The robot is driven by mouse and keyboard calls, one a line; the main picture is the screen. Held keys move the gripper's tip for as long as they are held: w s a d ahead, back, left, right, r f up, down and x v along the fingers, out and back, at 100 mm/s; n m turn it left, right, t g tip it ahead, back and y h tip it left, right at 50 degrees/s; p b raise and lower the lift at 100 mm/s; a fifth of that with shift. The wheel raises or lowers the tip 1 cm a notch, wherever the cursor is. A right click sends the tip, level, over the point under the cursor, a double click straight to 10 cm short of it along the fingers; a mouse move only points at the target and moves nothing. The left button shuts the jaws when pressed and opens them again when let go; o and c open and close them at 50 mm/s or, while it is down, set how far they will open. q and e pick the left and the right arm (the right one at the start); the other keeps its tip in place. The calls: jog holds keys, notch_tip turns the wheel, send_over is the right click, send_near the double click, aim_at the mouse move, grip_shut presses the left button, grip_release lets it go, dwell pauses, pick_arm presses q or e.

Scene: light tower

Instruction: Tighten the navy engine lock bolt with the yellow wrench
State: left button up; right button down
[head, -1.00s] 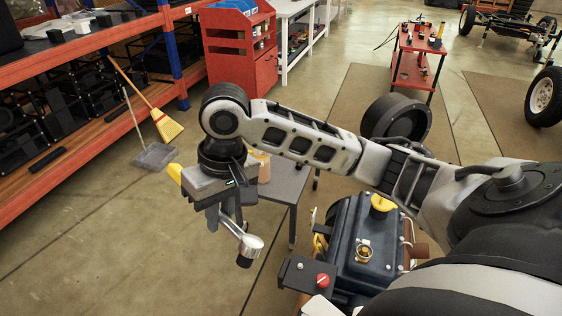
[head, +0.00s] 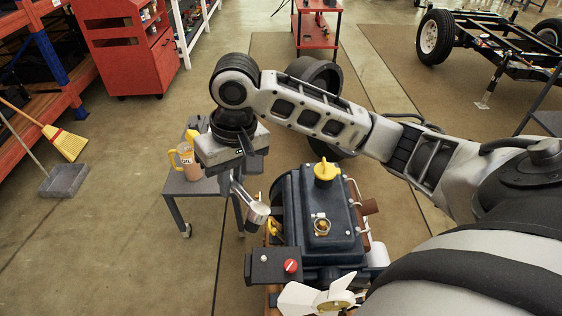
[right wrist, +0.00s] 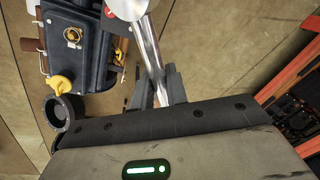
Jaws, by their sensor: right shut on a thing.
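The navy engine (head: 340,205) stands at the lower middle of the head view. It has a yellow cap (head: 326,171) and a brass fitting (head: 322,226) on top. I cannot tell which part is the lock bolt. My right gripper (head: 236,182) is shut on a wrench, whose silver shaft and round head (head: 257,212) reach down toward the engine's left side. A yellow piece behind the gripper may be its handle. In the right wrist view, the shaft (right wrist: 150,55) runs up from between the fingers (right wrist: 156,88). I cannot tell whether its head touches the engine. My left gripper is not in view.
A black box with a red knob (head: 291,266) sits at the engine's front left, near a white fan (head: 320,300). A small grey table (head: 190,187) with a jug (head: 186,163) stands behind the gripper.

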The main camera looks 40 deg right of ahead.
pick_arm(q)
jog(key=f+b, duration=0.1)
jog(key=b, duration=0.3)
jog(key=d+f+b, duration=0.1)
jog(key=b, duration=0.1)
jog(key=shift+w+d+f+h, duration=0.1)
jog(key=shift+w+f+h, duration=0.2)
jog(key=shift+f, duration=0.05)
pick_arm(e)
jog(key=w+d+f+m+h, duration=0.1)
jog(key=w+d+f+h, duration=0.1)
jog(key=f, duration=0.7)
jog(key=w+d+f+m+g+h, duration=0.1)
jog(key=w+d+f+h, duration=0.1)
jog(key=f, duration=0.7)
jog(key=w+d+f+m+h, duration=0.1)
jog(key=w+d+f, duration=0.3)
jog(key=f, duration=0.6)
jog(key=shift+w+d+m+g+h, duration=0.3)
jog(key=shift+w+h, duration=0.2)
jog(key=shift+h, duration=0.1)
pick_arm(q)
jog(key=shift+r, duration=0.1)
pick_arm(e)
jog(key=shift+a, duration=0.1)
